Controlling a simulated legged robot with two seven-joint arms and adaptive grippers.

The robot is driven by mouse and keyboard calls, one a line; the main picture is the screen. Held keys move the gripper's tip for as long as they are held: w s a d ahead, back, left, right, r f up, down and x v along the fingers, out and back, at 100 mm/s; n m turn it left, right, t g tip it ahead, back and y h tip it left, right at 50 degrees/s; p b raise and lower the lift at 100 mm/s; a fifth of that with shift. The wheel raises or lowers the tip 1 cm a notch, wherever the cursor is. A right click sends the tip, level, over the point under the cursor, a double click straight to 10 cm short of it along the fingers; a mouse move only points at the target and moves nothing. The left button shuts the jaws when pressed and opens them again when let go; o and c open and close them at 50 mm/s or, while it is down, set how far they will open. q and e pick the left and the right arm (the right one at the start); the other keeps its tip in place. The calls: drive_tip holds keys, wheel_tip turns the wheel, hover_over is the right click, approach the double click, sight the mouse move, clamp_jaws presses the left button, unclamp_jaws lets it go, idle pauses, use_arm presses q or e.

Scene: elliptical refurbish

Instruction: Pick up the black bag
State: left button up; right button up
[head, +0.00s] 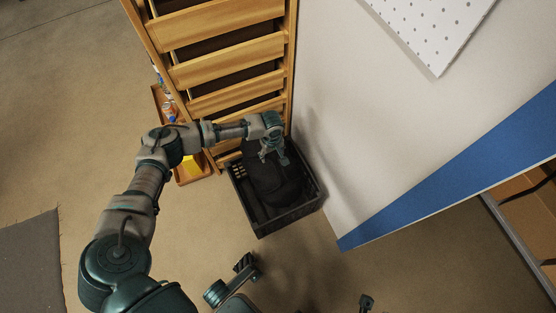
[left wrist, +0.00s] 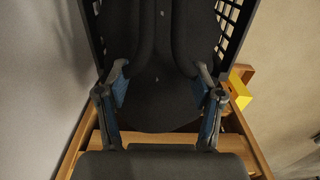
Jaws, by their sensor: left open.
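The black bag (head: 272,184) lies inside a dark crate (head: 290,217) on the floor, at the foot of the wooden rack. My left gripper (head: 276,156) is above the far end of the bag. In the left wrist view, its two fingers (left wrist: 159,90) are spread apart, with the dark bag (left wrist: 158,112) between and beyond them. I cannot tell whether the fingers touch the bag. The crate's slotted walls (left wrist: 236,28) show in the left wrist view.
A wooden rack (head: 222,27) with slanted shelves stands behind the crate. A white wall panel with a blue stripe (head: 455,155) rises close on the right. A small wooden tray (head: 190,180) with a yellow item (head: 190,165) is left of the rack. Floor is open at left.

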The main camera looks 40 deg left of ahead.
use_arm(q)
drive_tip(key=shift+a, duration=0.15)
drive_tip(key=shift+f, duration=0.1)
drive_tip(key=c, duration=1)
clamp_jaws()
